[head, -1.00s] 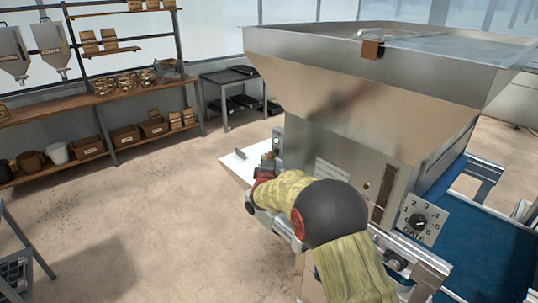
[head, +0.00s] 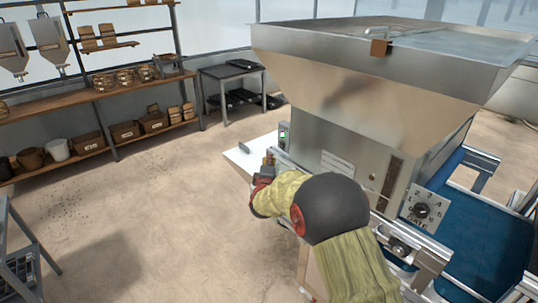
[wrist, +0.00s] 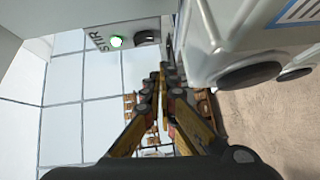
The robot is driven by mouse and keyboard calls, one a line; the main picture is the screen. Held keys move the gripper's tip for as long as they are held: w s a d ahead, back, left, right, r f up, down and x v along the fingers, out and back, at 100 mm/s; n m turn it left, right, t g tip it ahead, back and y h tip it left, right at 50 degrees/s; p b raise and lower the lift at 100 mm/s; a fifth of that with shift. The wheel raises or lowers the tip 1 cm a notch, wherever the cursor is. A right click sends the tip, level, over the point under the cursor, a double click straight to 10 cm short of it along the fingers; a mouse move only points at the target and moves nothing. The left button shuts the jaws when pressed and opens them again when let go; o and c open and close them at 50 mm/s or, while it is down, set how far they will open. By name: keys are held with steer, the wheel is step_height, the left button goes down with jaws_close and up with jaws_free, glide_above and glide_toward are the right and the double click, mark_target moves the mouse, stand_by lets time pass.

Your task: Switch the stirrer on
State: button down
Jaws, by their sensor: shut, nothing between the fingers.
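The stirrer control is on the side of the metal seeder. In the wrist view, a panel lettered STIR carries a lit green lamp (wrist: 116,41) and a dark round switch (wrist: 147,37) beside it. The lamp also shows green in the head view (head: 283,135). My gripper (wrist: 162,78) is shut and empty, its fingertips together below the switch in the picture and apart from it. In the head view my gripper (head: 269,160) is beside the seeder's left side, partly hidden by my arm. The switch's exact position cannot be read.
The seeder's hopper (head: 400,60) overhangs above my arm. A gate dial (head: 421,208) and blue belt (head: 470,210) are at right. A white board (head: 252,158) sticks out beyond my gripper. Shelves (head: 100,93) stand far left; the floor between is clear.

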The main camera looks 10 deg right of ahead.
steer(key=p+v, duration=0.1)
steer(key=v, duration=0.5)
steer(key=shift+s+a+f, duration=0.2)
steer(key=shift+a+f, duration=0.05)
steer(key=shift+f, duration=0.25)
